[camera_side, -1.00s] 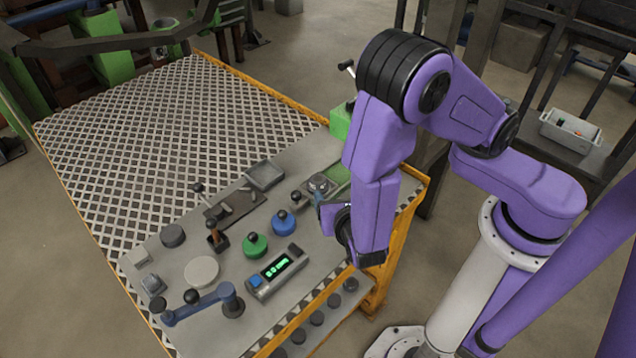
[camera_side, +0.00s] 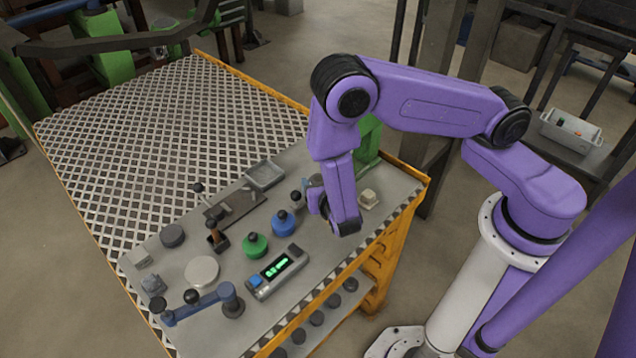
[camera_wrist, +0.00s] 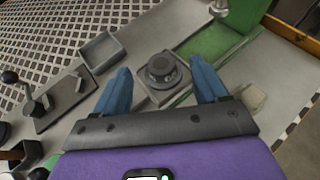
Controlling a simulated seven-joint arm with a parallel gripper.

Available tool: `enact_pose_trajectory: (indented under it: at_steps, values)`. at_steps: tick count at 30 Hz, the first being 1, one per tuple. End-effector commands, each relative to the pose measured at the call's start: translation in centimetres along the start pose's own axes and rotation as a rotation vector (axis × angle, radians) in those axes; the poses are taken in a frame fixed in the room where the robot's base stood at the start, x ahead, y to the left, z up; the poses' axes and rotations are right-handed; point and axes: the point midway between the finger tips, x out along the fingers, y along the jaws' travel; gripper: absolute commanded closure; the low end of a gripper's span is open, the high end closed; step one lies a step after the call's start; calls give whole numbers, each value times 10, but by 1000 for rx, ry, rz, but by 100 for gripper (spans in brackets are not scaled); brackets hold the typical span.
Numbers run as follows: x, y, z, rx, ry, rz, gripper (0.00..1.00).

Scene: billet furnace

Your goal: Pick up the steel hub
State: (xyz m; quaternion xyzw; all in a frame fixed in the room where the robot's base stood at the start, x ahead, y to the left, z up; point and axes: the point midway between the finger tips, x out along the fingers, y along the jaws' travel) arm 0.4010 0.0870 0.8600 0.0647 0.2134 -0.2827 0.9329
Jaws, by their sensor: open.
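The steel hub (camera_wrist: 163,70) appears to be the round, stepped dark-grey piece on a square grey block in the wrist view. It lies between and a little beyond the two blue fingers of my gripper (camera_wrist: 163,82). The fingers are apart and nothing is held. I cannot tell how high they are above the hub. In the side view my gripper (camera_side: 311,190) points down over the back right of the bench, and my wrist hides most of the hub there.
A green post (camera_side: 368,145) stands close behind my gripper. A cream block (camera_side: 368,198) lies to its right. A blue-based knob (camera_side: 283,223), a green-based knob (camera_side: 255,245), a shallow grey tray (camera_side: 264,175) and a display box (camera_side: 276,270) are to the left.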

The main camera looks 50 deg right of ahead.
Motion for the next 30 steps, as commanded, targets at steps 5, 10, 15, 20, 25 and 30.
enact_pose_trajectory:
  at_steps: [5, 10, 15, 20, 25, 30]
  values:
    - [14, -1, -1, 2, 0, -4, 27]
    - [39, -1, -2, 3, 1, -5, 27]
    - [52, 0, -2, 1, 0, -2, 27]
    - [54, 0, -2, 0, 0, -1, 27]
    - [53, 0, -2, 0, 0, -1, 53]
    - [53, 0, -1, 1, -2, -1, 100]
